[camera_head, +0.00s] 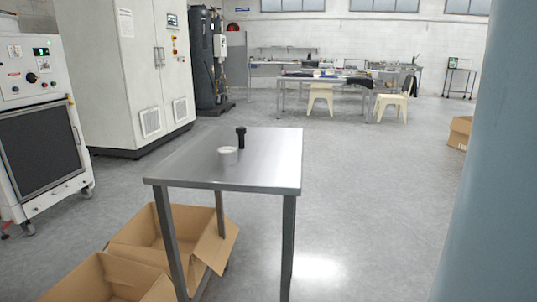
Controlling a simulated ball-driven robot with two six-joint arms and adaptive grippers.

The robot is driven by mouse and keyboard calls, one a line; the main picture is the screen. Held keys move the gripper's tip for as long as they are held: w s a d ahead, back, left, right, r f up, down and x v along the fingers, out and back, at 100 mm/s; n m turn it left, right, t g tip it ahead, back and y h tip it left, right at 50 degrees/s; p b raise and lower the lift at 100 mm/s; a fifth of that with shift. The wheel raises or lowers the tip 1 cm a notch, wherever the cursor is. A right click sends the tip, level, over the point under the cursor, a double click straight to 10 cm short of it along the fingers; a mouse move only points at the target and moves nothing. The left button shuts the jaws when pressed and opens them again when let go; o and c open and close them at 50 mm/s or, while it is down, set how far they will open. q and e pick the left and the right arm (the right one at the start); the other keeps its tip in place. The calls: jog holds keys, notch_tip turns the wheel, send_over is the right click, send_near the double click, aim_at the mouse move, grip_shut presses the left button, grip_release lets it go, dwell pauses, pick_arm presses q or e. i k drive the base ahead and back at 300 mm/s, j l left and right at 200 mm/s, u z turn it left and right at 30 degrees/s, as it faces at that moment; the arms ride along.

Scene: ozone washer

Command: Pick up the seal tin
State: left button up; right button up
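A small white round tin (228,155), which looks like the seal tin, stands near the middle of a metal table (265,173). A black upright object (241,137) with a wider top stands just behind it and to its right on the same table. The tin and the black object look close together; I cannot tell whether they touch. Neither of my grippers shows in the head view, so nothing is seen near the tin.
Open cardboard boxes (128,277) sit on the left below the table. A white wheeled machine (38,125) and a tall cabinet (125,70) stand at left. A blue-grey column (492,190) blocks the right edge. Floor right of the table is clear.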

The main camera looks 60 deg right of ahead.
aim_at(227, 156)
jog(key=z, duration=1.55)
jog(key=j+u, duration=0.1)
jog(key=j, duration=0.2)
jog(key=i, duration=0.05)
